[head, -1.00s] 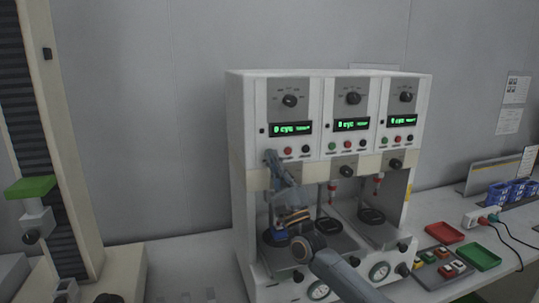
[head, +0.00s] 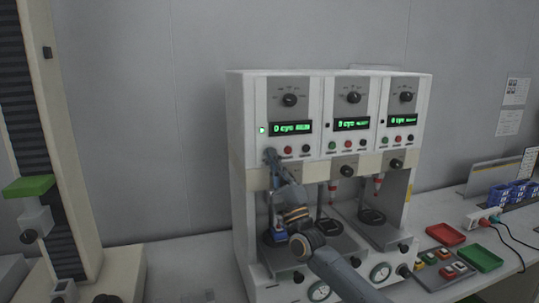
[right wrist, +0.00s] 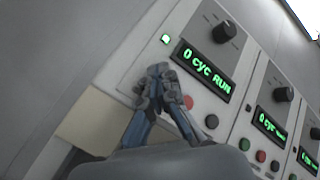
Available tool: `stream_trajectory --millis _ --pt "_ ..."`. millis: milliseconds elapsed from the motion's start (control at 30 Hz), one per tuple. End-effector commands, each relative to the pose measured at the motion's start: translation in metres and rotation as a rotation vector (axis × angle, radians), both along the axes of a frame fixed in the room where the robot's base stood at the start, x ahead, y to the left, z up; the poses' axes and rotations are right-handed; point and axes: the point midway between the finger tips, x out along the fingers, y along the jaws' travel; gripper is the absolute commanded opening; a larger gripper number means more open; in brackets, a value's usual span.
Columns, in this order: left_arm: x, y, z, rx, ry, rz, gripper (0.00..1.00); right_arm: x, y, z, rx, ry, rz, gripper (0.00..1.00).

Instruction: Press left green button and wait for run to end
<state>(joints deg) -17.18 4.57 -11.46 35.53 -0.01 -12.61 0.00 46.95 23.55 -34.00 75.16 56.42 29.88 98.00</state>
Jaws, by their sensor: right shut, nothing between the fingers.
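The testing machine (head: 240,110) has three stations, each with a knob, a green display and a row of buttons. The left display (head: 291,128) is lit; in the right wrist view the left display (right wrist: 203,71) reads "0 cyc RUN". A small lamp (head: 262,130) beside it glows green, also in the right wrist view (right wrist: 166,39). My right gripper (head: 270,156) is shut and empty, its tips at the left end of the left station's button row. It covers the left green button, so contact cannot be told. The left red button (head: 288,150) shows beside the tips. My left gripper is not in view.
The middle green button (head: 332,146) and right green button (head: 384,140) show on the other panels. A red tray (head: 445,234), a green tray (head: 481,258) and a button box lie on the bench at right. A tall column with a green part stands at left.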

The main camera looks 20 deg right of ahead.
Motion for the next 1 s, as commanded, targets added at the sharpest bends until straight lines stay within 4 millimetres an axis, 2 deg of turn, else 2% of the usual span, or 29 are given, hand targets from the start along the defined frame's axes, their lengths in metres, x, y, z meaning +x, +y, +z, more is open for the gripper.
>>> stream_trajectory --millis 333,633,1000 --pt "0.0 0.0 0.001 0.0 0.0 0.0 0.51 -0.001 0.0 0.0 0.001 0.001 0.0 0.0" --pt "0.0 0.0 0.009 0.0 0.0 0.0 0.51 -0.015 -0.001 0.0 0.001 0.001 0.0 0.0" --pt "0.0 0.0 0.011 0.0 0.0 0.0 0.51 -0.018 -0.001 0.0 0.001 0.002 0.0 0.0"
